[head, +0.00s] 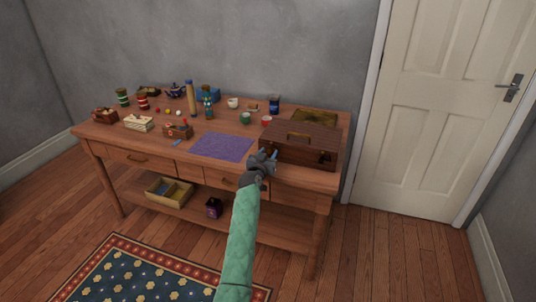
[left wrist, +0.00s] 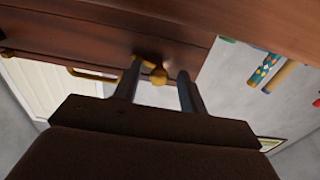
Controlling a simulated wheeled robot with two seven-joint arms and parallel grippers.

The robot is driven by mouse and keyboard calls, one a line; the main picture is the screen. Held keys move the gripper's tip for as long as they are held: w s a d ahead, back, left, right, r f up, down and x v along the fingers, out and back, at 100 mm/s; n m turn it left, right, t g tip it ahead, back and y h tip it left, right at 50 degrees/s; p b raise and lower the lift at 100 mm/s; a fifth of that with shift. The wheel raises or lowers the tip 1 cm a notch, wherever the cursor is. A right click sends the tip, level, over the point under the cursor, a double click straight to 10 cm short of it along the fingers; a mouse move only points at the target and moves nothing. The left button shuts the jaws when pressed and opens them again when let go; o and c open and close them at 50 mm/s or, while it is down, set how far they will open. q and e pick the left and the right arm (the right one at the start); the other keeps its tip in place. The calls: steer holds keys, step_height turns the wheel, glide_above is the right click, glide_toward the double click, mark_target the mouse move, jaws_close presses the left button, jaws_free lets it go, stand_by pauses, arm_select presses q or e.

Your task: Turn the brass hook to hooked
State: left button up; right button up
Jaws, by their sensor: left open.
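A dark wooden case (head: 315,143) with a brass handle on its lid stands at the right front of the table. My left gripper (head: 268,156) is at the left end of the case's front, open. In the left wrist view, the two dark fingers of the left gripper (left wrist: 159,92) stand apart, with the small brass hook (left wrist: 158,75) between them, against the case's wooden side (left wrist: 90,38). I cannot tell whether either finger touches the hook. In the head view the hook cannot be made out near the gripper. My right gripper is not in view.
A purple mat (head: 222,146) lies left of the case. Cups, bottles and small boxes stand across the back and left of the wooden table (head: 112,135). A yellow tray (head: 170,192) and a purple canister (head: 214,208) are on the lower shelf. A door (head: 425,110) is at the right.

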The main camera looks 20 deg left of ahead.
arm_select(q)
jaws_close()
